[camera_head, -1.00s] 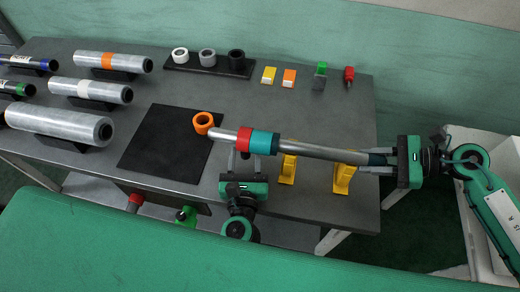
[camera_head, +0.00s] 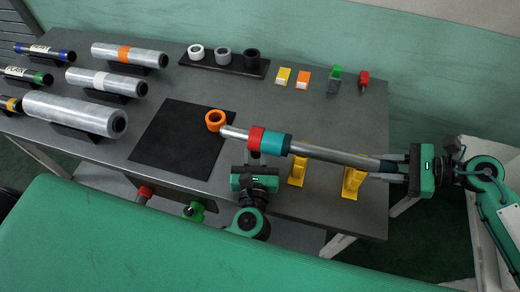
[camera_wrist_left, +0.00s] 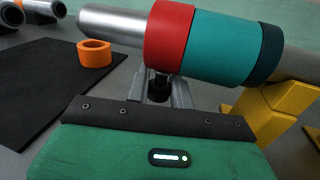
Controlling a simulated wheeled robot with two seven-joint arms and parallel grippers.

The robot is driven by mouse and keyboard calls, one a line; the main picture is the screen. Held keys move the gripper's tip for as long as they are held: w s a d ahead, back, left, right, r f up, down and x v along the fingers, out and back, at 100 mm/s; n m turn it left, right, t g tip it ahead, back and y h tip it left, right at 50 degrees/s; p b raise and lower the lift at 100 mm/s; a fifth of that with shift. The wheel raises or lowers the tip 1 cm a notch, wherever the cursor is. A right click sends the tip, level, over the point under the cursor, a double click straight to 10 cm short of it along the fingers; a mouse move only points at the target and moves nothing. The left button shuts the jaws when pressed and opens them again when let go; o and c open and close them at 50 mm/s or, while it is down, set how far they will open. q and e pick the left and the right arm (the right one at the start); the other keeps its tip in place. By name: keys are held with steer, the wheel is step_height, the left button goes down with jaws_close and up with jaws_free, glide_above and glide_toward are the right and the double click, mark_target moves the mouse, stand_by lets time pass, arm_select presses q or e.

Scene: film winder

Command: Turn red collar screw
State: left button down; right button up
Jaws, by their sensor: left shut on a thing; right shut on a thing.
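The film winder's long bar runs across the table's right half, with a silver tube (camera_head: 235,133), a red collar (camera_head: 255,139) and a teal sleeve (camera_head: 276,144) on it. The collar also shows in the left wrist view (camera_wrist_left: 168,33). My left gripper (camera_head: 254,161) is just below the collar. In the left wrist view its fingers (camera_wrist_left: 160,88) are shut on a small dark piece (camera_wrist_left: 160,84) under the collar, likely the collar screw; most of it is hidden. My right gripper (camera_head: 395,166) is shut on the bar's right end.
An orange ring (camera_head: 215,120) stands at a black mat (camera_head: 180,140), close to the tube's free end. Yellow supports (camera_head: 354,182) stand under the bar. Film rolls (camera_head: 75,110) lie at the left. Ring holder (camera_head: 225,64) and small coloured blocks stand at the back.

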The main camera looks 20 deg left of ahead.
arm_select(q)
steer(key=shift+n+g+y, duration=0.5)
steer(key=shift+n+y, duration=0.5)
steer(key=shift+y, duration=0.8)
steer(key=c, duration=1.2)
jaws_free()
steer(key=shift+c, duration=0.2)
steer(key=v, duration=1.2)
